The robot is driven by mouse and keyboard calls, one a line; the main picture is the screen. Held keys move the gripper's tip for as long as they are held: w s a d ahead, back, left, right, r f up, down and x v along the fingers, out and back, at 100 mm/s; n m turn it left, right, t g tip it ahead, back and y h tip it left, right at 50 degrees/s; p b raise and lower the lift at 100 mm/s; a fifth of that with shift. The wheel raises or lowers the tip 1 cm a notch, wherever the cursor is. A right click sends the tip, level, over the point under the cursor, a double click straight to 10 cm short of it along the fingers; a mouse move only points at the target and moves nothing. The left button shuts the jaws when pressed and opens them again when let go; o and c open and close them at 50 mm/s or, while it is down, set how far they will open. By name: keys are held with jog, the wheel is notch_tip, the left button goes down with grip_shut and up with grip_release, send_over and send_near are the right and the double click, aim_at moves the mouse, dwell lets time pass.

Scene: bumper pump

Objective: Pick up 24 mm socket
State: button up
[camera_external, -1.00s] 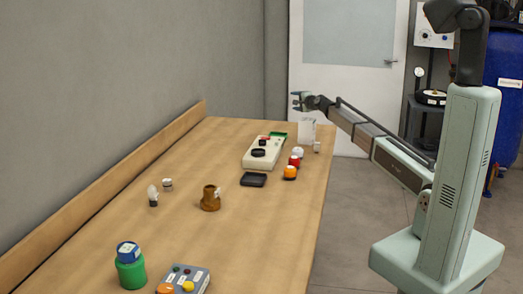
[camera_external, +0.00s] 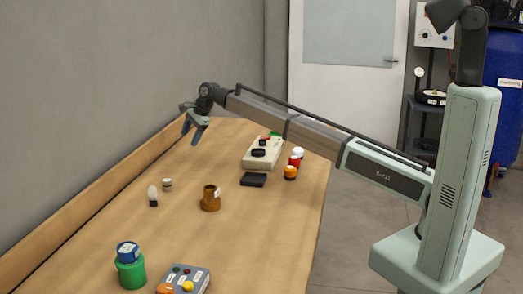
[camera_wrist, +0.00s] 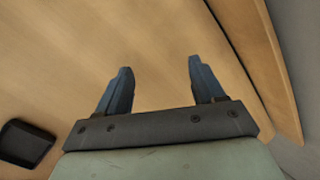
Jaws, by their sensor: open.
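A small, short cylinder (camera_external: 167,184), pale with a darker band, stands on the table left of centre in the external view. It looks like the 24 mm socket, but it is too small to tell for certain. My gripper (camera_external: 191,136) is open and empty, above the far left part of the table, with its fingers pointing down. It is farther back than the cylinder and higher. In the wrist view the two blue fingers of my gripper (camera_wrist: 160,65) are spread over bare wood, and no socket shows between them.
A green jar (camera_external: 130,272) and button box (camera_external: 184,281) are in front. A wooden ledge (camera_external: 110,183) runs along the wall.

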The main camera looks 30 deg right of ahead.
jog(key=s+a+r+m+g+h, duration=0.1)
jog(key=s+a+r+g+h, duration=0.25)
jog(key=s+a, duration=1.15)
send_over(168, 180)
jog(key=shift+h, duration=0.25)
notch_tip(168, 180, down, 9)
jog(key=shift+s+r, duration=0.15)
jog(key=shift+r, duration=0.05)
jog(key=shift+w+f, duration=0.2)
jog(key=shift+f, duration=2.65)
jog(key=shift+c, duration=0.5)
jog(key=c, duration=1.1)
